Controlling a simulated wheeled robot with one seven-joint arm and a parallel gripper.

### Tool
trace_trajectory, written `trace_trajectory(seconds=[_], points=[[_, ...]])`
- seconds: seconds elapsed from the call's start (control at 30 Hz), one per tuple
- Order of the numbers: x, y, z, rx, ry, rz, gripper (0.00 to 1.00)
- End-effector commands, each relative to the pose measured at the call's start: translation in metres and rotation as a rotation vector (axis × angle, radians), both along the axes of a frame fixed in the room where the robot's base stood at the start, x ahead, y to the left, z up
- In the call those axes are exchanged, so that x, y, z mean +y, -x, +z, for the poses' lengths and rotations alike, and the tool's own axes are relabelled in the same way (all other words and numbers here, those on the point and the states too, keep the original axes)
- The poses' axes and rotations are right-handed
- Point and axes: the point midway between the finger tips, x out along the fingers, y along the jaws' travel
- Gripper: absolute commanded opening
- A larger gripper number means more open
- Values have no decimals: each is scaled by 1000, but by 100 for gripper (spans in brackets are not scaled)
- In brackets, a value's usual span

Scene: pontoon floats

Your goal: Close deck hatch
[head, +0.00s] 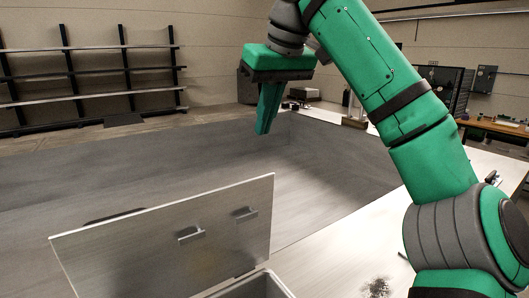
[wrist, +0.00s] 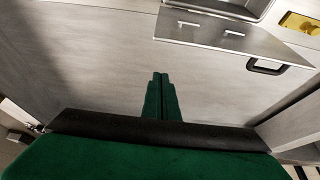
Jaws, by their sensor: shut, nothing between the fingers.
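The deck hatch lid (head: 165,250) is a pale flat panel standing tilted open in the lower left of the head view. Two small metal brackets are on its near face. The hatch opening (head: 262,287) shows below its lower right edge. In the wrist view the lid (wrist: 228,38) is at the upper right, with a dark handle (wrist: 267,67) on its side edge. My gripper (head: 262,132) is green, shut and empty, pointing down beyond and above the lid, apart from it. Its closed fingers also show in the wrist view (wrist: 160,75).
A grey sunken floor area (head: 320,185) lies behind the lid, bordered by a pale deck (head: 345,245) on the right. A yellow item (wrist: 300,23) sits at the upper right in the wrist view. Empty shelves (head: 90,75) stand at the back left wall, and a workbench (head: 495,125) at the right.

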Motion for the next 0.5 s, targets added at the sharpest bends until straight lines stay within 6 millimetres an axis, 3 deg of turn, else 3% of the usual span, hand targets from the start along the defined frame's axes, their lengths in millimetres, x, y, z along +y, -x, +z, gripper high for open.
trace_trajectory(seconds=[0.17, 0.5], points=[[2, -2, -9, 5, 5, 2, 0], [18, -21, -63, 5, 2, 6, 0]])
